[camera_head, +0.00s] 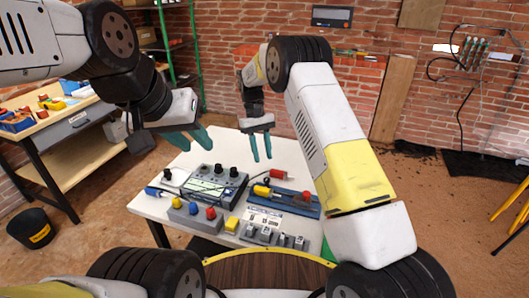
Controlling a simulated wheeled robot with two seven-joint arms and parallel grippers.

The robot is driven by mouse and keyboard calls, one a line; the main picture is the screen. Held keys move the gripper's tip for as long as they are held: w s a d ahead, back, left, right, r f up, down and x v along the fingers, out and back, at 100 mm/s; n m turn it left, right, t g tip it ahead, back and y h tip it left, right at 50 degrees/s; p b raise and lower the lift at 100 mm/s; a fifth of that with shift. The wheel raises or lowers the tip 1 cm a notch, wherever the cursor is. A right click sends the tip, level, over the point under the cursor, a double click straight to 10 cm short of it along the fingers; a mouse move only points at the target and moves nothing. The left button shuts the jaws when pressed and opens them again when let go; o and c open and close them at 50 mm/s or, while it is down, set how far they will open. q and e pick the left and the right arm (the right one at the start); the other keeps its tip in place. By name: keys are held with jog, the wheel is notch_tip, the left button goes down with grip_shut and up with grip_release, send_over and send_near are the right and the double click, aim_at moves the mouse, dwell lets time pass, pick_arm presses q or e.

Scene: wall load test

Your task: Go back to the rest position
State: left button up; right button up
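My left gripper (189,137) is at the left, raised over the left back edge of the white table (152,205). Its teal fingers point to the right and down, and nothing shows between them. My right gripper (261,148) hangs over the back middle of the table, with its teal fingers pointing down. Its fingers are apart with nothing between them. Both grippers are clear of the things on the table.
A workbench (75,122) and black bucket (31,228) stand left. A brick wall (240,25) is behind.

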jog(key=shift+r, duration=0.2)
jog(key=s+d+r+m+t+y, duration=0.15)
jog(key=s+d+r, duration=0.3)
jog(key=r, duration=0.55)
jog(key=s+d+r+m+t+y, duration=0.1)
jog(key=s+d+r+t+y, duration=0.25)
jog(key=r, duration=0.65)
jog(key=s+d+r+m+t, duration=0.1)
jog(key=s+d, duration=0.3)
jog(key=s, duration=0.6)
jog(key=s+d+r+m+t, duration=0.1)
jog(key=s+d+t, duration=0.3)
jog(key=s, duration=0.7)
jog(key=shift+s+r+h, duration=0.3)
jog(key=shift+r+h, duration=0.1)
jog(key=shift+r, duration=0.2)
